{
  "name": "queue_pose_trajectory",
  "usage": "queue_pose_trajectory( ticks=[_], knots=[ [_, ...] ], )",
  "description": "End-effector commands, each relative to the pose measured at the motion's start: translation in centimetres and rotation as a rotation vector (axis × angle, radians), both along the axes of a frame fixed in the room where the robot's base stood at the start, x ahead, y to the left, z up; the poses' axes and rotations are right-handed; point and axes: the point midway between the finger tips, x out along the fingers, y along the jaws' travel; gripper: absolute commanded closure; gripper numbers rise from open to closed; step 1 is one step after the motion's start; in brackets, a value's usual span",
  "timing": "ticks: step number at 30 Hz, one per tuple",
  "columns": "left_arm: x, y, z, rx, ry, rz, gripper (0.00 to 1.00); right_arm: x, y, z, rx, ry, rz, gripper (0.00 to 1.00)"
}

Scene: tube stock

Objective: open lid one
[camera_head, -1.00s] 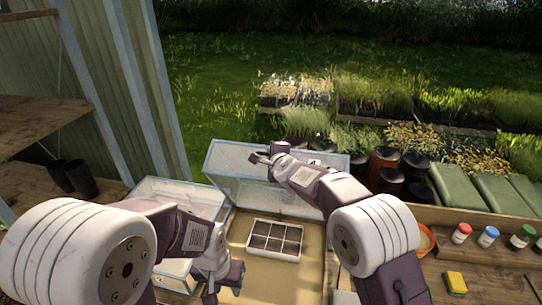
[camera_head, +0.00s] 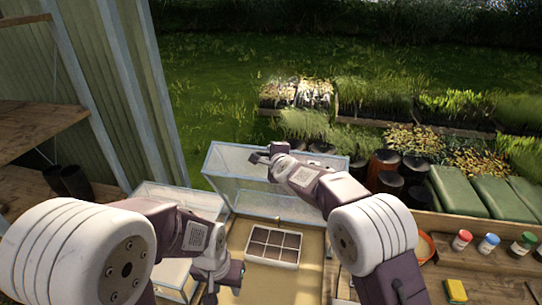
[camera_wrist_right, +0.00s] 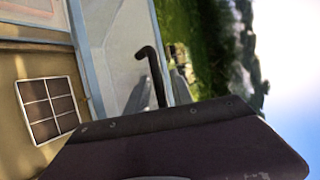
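A clear glass lid in a pale grey frame (camera_head: 225,165) stands raised at the back of a tan-floored bed (camera_head: 240,270) in the head view. A second glazed frame (camera_head: 150,192) is to its left, partly behind my left arm. My right gripper (camera_head: 264,157) is at the raised lid's upper edge; whether it touches the glass is unclear. In the right wrist view, a dark hooked bar (camera_wrist_right: 150,60) is beside the grey fingers, whose gap is mostly hidden. My left gripper (camera_head: 209,296) points down near the bed's left side, its fingertips small and partly hidden.
A white-rimmed divided tray (camera_head: 273,262) sits on the bed floor. On the right, a wooden bench holds capped bottles (camera_head: 488,243) and a yellow sponge (camera_head: 456,290). Dark pots, green sacks (camera_head: 460,190) and plant trays stand behind. A wooden shelf (camera_head: 40,125) is at left.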

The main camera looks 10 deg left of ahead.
Motion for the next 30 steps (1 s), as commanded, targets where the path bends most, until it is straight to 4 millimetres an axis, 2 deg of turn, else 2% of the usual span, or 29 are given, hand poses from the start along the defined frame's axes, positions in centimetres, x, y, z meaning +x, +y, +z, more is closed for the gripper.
queue_pose_trajectory(
  ticks=[7,12,19,23,30],
  knots=[
    [0.0,0.0,-1.0,0.0,0.0,0.0,0.64,-1.3,-0.5,0.1,-0.002,0.003,0.002,0.66],
    [0.0,0.0,-2.1,0.0,0.0,0.0,0.64,-4.0,-1.6,1.5,0.002,0.0,0.001,0.66],
    [0.0,0.0,-2.4,0.0,0.0,0.0,0.64,-7.2,-2.9,3.3,0.001,-0.001,0.001,0.66],
    [0.0,0.0,-2.4,0.0,0.0,0.0,0.64,-7.8,-3.2,3.6,0.0,-0.001,0.0,0.66],
    [0.0,0.0,-2.4,0.0,0.0,0.0,0.64,-7.9,-3.2,3.6,-0.001,-0.001,0.0,0.66]
  ],
)
